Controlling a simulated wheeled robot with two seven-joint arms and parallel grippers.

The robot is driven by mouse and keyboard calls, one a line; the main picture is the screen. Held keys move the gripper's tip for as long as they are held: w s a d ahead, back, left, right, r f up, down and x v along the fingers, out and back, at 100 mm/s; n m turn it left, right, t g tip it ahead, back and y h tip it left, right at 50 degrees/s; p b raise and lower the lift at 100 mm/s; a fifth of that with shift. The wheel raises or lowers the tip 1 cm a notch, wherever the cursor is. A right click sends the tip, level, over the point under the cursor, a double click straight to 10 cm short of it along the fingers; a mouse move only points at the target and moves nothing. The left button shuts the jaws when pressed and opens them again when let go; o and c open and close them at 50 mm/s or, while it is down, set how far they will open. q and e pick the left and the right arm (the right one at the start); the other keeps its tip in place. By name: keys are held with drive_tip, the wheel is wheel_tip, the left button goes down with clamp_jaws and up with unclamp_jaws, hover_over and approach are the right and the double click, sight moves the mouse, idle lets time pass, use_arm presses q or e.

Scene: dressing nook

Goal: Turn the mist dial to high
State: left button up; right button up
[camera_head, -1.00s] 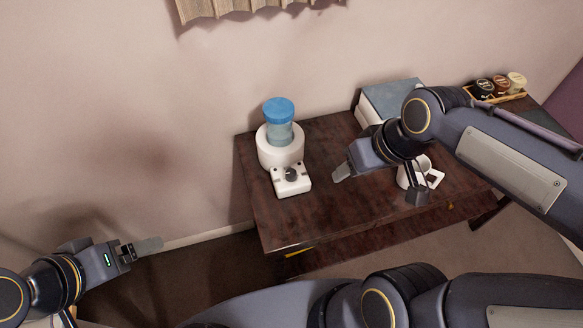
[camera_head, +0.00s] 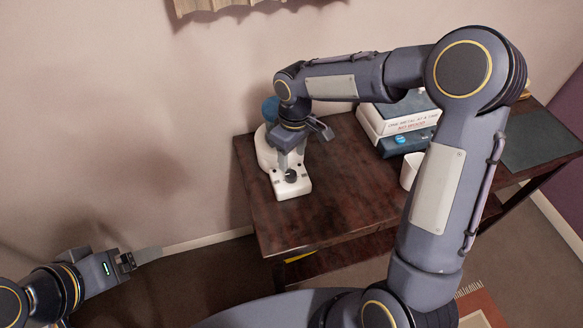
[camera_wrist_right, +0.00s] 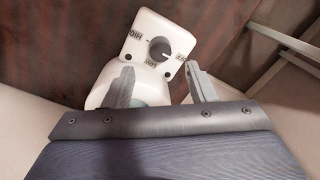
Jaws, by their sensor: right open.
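The white humidifier (camera_head: 266,155) stands at the table's left end, its blue-topped tank (camera_head: 269,108) partly hidden behind my right wrist. Its front block carries the dark round mist dial (camera_head: 290,176). In the right wrist view the dial (camera_wrist_right: 161,50) sits among printed labels; HIGH is at the left, and a white pointer mark faces right. My right gripper (camera_head: 291,158) is just above the dial. Its fingers are open and apart in the right wrist view (camera_wrist_right: 163,82), with nothing between them. My left gripper (camera_head: 142,257) is far off at the lower left; its jaw gap is unclear.
A stack of books (camera_head: 395,125) lies toward the table's back. A white mug (camera_head: 410,170) is partly hidden by my right arm. A dark mat (camera_head: 540,145) lies at the right. The table's front middle (camera_head: 320,215) is clear.

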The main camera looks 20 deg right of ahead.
sight(291, 173)
wheel_tip(291, 173, down, 6)
drive_tip(key=shift+s+a+f, duration=0.1)
drive_tip(key=shift+s+a, duration=0.05)
drive_tip(key=shift+c, duration=0.2)
drive_tip(key=c, duration=0.9)
